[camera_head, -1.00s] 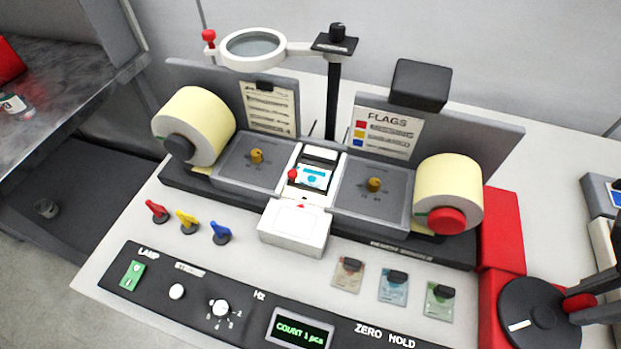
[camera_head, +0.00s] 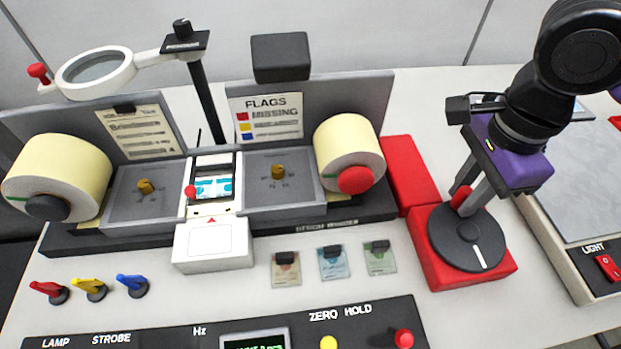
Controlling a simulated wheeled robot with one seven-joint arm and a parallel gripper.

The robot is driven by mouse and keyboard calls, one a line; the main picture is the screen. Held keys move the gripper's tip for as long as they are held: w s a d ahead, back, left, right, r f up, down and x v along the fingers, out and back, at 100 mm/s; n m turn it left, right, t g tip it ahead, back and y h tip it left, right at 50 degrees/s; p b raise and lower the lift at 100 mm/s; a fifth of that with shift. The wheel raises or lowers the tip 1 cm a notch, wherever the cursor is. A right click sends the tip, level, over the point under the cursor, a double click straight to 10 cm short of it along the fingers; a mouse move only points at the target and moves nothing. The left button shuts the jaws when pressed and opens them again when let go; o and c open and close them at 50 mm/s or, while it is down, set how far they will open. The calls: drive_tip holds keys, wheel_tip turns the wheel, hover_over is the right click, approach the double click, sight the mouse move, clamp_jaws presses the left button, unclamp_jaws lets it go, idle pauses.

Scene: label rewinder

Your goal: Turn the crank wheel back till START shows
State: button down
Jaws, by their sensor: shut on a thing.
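The crank wheel is a dark disc (camera_head: 466,240) with a white stripe, set on a red housing (camera_head: 445,278) right of the rewinder. My gripper (camera_head: 464,203) comes down from the upper right and is shut on the wheel's red knob (camera_head: 461,194), at the far side of the disc. The fingers partly hide the knob. The white stripe points toward the lower right. The window between the rolls (camera_head: 213,187) shows a white label with blue print; I cannot read START on it. A cream roll with a red hub (camera_head: 349,155) and one with a dark hub (camera_head: 58,180) flank it.
A magnifier on an arm (camera_head: 97,72) stands over the back left. Red, yellow and blue flags (camera_head: 90,289) stand front left. Three small packets (camera_head: 332,262) lie left of the crank. A control panel (camera_head: 300,325) runs along the front. A grey-topped device (camera_head: 590,200) stands at right.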

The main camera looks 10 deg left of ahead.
sight(441, 222)
drive_tip(key=shift+s+a+f+b, duration=0.1)
drive_tip(key=shift+s+a+b, duration=0.35)
drive_tip(key=shift+a, duration=0.15)
drive_tip(key=shift+s+a+f+b, duration=0.1)
drive_tip(key=shift+s+a+b, duration=0.3)
drive_tip(key=shift+a, duration=0.2)
drive_tip(key=shift+s+a+r+b, duration=0.1)
drive_tip(key=shift+s+a+b, duration=0.2)
drive_tip(key=shift+s, duration=0.3)
drive_tip(key=shift+r, duration=0.1)
drive_tip(key=shift+s, duration=0.15)
